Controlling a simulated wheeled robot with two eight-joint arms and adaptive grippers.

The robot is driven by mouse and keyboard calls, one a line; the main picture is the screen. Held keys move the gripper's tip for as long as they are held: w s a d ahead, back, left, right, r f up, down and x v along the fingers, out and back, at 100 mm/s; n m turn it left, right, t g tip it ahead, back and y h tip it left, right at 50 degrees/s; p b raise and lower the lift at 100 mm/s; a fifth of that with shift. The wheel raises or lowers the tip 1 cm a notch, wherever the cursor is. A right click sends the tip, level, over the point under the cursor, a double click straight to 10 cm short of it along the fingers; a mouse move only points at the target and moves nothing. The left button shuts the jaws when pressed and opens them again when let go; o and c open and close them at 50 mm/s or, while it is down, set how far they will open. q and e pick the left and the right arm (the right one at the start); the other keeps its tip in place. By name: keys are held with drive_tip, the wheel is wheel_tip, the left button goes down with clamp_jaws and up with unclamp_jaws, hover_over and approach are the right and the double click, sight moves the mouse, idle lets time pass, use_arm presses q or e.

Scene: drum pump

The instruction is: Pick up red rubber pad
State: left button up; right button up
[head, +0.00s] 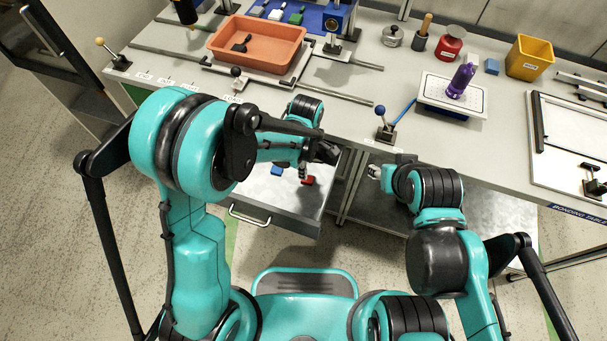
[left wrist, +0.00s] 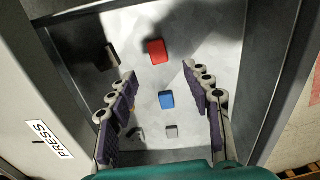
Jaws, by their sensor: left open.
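The red rubber pad (left wrist: 156,51) lies flat on the light floor of an open drawer, ahead of my left fingertips in the left wrist view. In the head view the red pad (head: 309,180) shows partly, beside my left gripper (head: 304,171). My left gripper (left wrist: 162,78) is open and empty, its fingers spread over the drawer with the pad apart from them. A blue pad (left wrist: 166,99) lies between the fingers, nearer the palm; it also shows in the head view (head: 277,170). My right gripper (head: 376,172) is right of the drawer, too small to read its jaws.
The drawer (left wrist: 217,37) has raised walls around the pads. The workbench (head: 345,87) above carries an orange tray (head: 257,60), a purple bottle (head: 461,80) and a yellow bin (head: 529,57).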

sight(310, 180)
use_arm(q)
drive_tip(key=f, duration=0.2)
drive_tip(key=f+b, duration=0.1)
drive_tip(key=f, duration=0.1)
drive_tip(key=shift+d+n, duration=0.3)
drive_tip(key=f+b, duration=0.2)
drive_tip(key=f, duration=0.1)
drive_tip(key=f+b, duration=0.1)
drive_tip(key=f, duration=0.1)
drive_tip(key=shift+w+d+f, duration=0.1)
drive_tip(key=shift+w+d, duration=0.05)
drive_tip(key=shift+d, duration=0.25)
drive_tip(key=shift+c, duration=0.6)
drive_tip(key=c, duration=0.9)
